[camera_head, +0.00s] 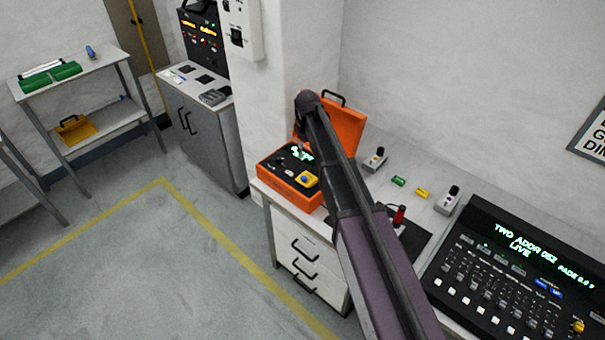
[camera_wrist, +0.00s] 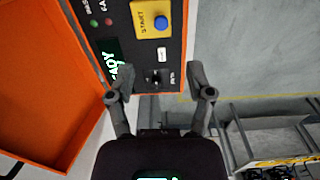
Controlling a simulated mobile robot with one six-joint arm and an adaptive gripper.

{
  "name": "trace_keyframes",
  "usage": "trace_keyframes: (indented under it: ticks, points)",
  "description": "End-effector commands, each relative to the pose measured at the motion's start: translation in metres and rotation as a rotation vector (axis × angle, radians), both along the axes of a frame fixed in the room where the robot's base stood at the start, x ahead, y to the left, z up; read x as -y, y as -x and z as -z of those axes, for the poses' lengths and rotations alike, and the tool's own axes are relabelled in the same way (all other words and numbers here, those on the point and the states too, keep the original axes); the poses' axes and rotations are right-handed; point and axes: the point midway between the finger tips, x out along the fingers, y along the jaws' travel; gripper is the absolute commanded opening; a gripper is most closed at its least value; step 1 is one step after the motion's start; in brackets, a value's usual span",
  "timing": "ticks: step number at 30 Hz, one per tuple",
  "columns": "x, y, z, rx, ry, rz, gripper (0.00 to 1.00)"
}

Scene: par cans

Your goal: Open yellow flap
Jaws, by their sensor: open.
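The yellow flap (camera_head: 306,179) is on the dark panel of an open orange case (camera_head: 290,190) on the white-topped counter. In the wrist view the yellow flap (camera_wrist: 142,29) reads START, has a round blue piece on it and appears to lie flat. My gripper (camera_wrist: 160,80) is open and empty in the wrist view. Its fingertips appear over the panel's edge near a small switch (camera_wrist: 154,78), apart from the flap in the picture. In the head view my arm hides most of the gripper.
The case's orange lid (camera_wrist: 40,85) stands open to the left in the wrist view. A lighting console (camera_head: 510,275) and small devices (camera_head: 447,200) share the counter. A grey cabinet (camera_head: 207,135) and a shelf table (camera_head: 75,85) stand left. The floor between is clear.

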Motion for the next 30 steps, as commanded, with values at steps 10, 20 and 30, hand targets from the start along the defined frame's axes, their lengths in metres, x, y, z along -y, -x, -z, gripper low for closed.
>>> trace_keyframes:
  ticks: [10,20,30]
  points:
    - [-0.011,-0.006,-0.002,0.000,0.000,-0.032,0.68]
    - [-0.011,-0.006,0.002,0.000,0.000,-0.031,0.68]
    - [-0.011,-0.006,0.023,0.000,0.000,-0.031,0.68]
